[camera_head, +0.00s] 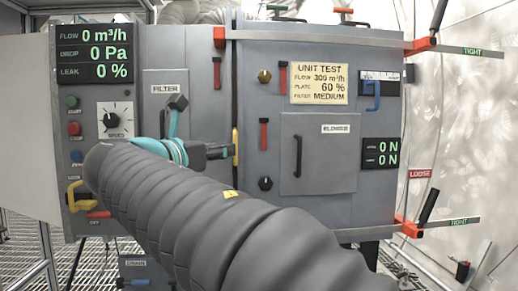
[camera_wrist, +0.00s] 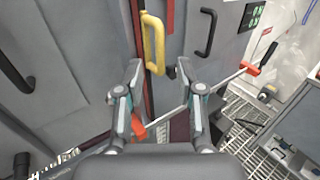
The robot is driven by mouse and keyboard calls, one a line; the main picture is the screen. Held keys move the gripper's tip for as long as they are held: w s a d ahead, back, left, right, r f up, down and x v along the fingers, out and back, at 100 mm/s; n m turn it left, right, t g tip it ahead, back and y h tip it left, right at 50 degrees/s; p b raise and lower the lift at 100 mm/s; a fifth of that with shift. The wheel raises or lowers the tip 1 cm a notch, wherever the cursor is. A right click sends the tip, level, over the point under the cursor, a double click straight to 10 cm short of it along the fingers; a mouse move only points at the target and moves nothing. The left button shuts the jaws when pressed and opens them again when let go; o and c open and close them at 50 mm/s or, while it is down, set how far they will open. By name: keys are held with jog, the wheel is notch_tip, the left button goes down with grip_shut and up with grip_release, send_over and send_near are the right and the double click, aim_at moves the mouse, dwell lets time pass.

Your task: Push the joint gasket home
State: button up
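The joint between the two grey cabinet sections runs vertically near the middle of the body camera view. A yellow handle (camera_head: 235,146) stands on it; the handle also shows in the wrist view (camera_wrist: 154,42). A dark red strip (camera_wrist: 146,98), which looks like the joint gasket, runs along the seam in the wrist view. I cannot tell how deep it sits. My gripper (camera_wrist: 160,70) is open, its fingers apart on either side of the yellow handle's lower end. I cannot tell whether they touch it. In the body camera view my gripper (camera_head: 218,151) is just left of the handle.
Red-ended clamp levers are at the right, upper (camera_head: 424,44) and lower (camera_head: 410,226), with TIGHT and LOOSE labels. The lower clamp rod (camera_wrist: 188,103) crosses behind my fingers in the wrist view. A black door handle (camera_head: 298,156) is right of the seam.

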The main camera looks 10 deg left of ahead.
aim_at(235, 158)
jog(key=x, duration=0.7)
jog(key=shift+s, duration=0.1)
jog(key=shift+c, duration=0.2)
grip_shut()
